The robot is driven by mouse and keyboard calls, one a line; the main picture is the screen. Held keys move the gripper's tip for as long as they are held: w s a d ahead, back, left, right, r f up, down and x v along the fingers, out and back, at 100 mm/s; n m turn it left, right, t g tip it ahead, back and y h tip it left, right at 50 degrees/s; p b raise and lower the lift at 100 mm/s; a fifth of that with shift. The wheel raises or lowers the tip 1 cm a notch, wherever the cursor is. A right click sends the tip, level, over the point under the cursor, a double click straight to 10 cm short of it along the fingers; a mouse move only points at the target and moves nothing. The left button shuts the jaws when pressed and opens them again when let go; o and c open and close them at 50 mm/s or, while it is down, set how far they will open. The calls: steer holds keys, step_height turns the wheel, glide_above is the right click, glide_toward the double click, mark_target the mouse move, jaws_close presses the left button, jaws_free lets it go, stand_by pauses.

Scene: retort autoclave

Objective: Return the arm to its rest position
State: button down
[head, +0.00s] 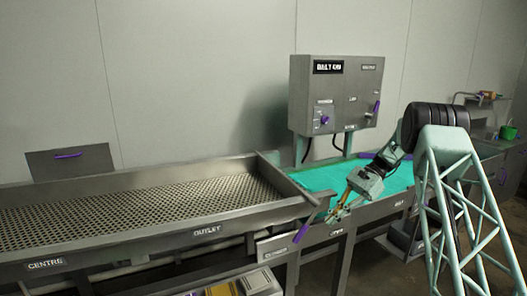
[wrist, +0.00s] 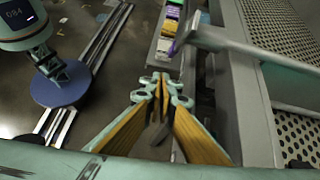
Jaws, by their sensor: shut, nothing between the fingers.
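My gripper (head: 340,214) is in the head view, at the front edge of the turquoise counter (head: 378,177), to the right of the perforated trough. In the wrist view my gripper (wrist: 162,82) has its two orange-padded fingers meeting at the tips, with nothing between them. My arm is bent, with its end reaching down and left from the thick dark joint section. The lattice structure at the right hides part of the counter behind it.
A long perforated metal trough (head: 150,229) fills the left. A grey control box (head: 337,94) with purple handles stands behind the counter. A purple-handled lever (head: 301,232) is near the gripper. Coloured items (wrist: 170,27) lie beyond the fingertips. A green container (head: 508,132) stands far right.

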steer(key=s+a+r+n+t+h+b, duration=0.1)
steer(key=s+a+r+n+h+b, duration=0.15)
steer(key=s+r, duration=0.9)
steer(key=s+a+r+n+t+h+b, duration=0.2)
steer(key=s+a+r+n+h, duration=0.15)
steer(key=s+r, duration=0.85)
steer(key=s+r+n+t+h+b, duration=0.2)
steer(key=s, duration=1.6)
steer(key=s+f+n+t+b, duration=0.1)
steer(key=s+f+n, duration=0.1)
steer(key=s, duration=0.7)
steer(key=s+f+n+t+h+b, duration=0.1)
steer(key=s+f, duration=0.3)
steer(key=s, duration=0.4)
steer(key=shift+s+d+f+n+t, duration=0.4)
steer(key=shift+d+n+t, duration=0.1)
steer(key=shift+t, duration=0.2)
